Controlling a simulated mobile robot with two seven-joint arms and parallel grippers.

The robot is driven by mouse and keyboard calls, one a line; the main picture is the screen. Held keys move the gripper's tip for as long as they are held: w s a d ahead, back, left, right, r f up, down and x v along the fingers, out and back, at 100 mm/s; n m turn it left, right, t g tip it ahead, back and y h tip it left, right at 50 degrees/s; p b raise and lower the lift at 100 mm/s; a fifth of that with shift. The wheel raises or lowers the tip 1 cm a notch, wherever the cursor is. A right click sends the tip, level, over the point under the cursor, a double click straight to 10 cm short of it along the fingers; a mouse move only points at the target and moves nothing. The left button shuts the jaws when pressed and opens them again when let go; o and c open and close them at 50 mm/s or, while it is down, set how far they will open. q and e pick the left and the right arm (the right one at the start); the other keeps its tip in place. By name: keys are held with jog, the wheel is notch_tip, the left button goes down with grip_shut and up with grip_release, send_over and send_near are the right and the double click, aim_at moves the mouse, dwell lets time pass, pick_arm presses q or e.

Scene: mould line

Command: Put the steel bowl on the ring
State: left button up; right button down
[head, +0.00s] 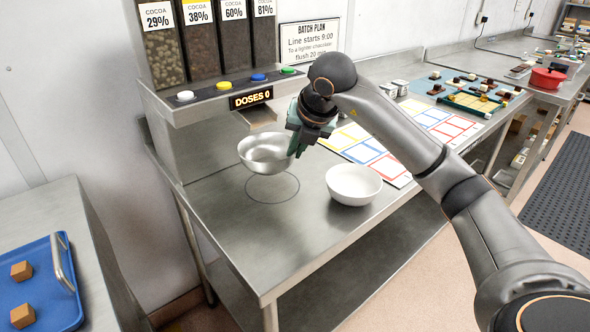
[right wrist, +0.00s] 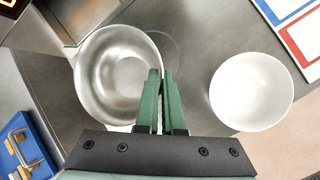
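The steel bowl (head: 266,154) is upright and appears raised a little above the steel counter. It also shows in the right wrist view (right wrist: 105,75). My right gripper (head: 295,150) has its green fingers close together on the bowl's right rim, and they also show in the right wrist view (right wrist: 160,75). The ring (head: 272,188) is a thin dark circle drawn on the counter, just below the bowl in the head view. In the right wrist view the bowl hides part of the ring (right wrist: 176,50). My left gripper is out of view.
A white bowl (head: 354,185) stands on the counter right of the ring. Cocoa dispensers (head: 208,45) with coloured buttons and a "DOSES 0" display (head: 251,98) stand behind. Coloured cards (head: 370,150) lie at right. A blue tray (head: 45,290) is on the left table.

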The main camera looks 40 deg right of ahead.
jog(key=w+f, duration=0.1)
jog(key=d+f, duration=0.1)
jog(key=f, duration=0.1)
jog(key=w+d+f, duration=0.1)
jog(key=shift+w+f, duration=0.15)
jog(key=shift+w, duration=0.2)
jog(key=shift+w+d+f, duration=0.15)
jog(key=shift+f, duration=1.55)
jog(key=shift+f, duration=0.15)
jog(key=c, duration=1)
grip_release()
jog(key=shift+c, duration=0.2)
jog(key=shift+r, duration=0.3)
jog(key=v, duration=1.1)
jog(key=shift+s+r, duration=0.3)
